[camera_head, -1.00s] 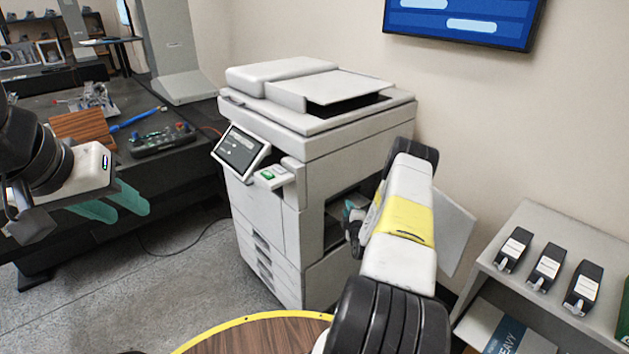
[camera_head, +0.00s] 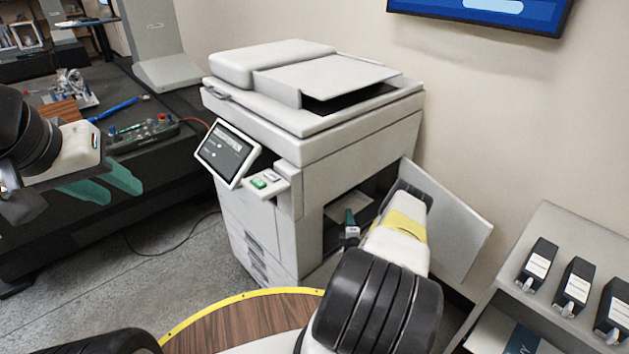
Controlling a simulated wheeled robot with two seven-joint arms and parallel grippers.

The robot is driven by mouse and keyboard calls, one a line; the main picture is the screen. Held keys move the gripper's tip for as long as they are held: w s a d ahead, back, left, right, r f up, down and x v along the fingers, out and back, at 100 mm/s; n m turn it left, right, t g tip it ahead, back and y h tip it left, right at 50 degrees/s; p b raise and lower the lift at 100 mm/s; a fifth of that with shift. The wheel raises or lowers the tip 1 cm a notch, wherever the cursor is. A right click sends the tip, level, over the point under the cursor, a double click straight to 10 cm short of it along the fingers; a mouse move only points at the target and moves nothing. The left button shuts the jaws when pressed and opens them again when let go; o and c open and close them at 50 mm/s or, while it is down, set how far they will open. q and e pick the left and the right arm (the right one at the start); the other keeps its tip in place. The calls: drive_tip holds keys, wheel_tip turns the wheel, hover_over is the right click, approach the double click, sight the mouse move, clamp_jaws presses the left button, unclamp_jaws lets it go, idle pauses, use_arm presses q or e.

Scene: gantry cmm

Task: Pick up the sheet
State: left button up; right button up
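The printer (camera_head: 262,215) stands mid-view with its side door (camera_head: 458,228) swung open to the right. A pale grey flat patch (camera_head: 343,206) shows inside the dark side opening; it may be the sheet, but I cannot tell for sure. My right gripper (camera_head: 350,219) is at this opening, with one teal finger visible near the pale patch. The rest of it is hidden by my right arm, so I cannot see whether it holds anything. My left gripper (camera_head: 105,185) is open and empty at the left, its two teal fingers apart, away from the printer.
A grey shelf (camera_head: 565,232) with several black cartridges stands at the right. A dark bench (camera_head: 165,165) with tools is at the left. Grey floor lies between bench and printer.

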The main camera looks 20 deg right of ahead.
drive_tip(key=shift+x, duration=1.55)
drive_tip(key=shift+c, duration=0.5)
clamp_jaws()
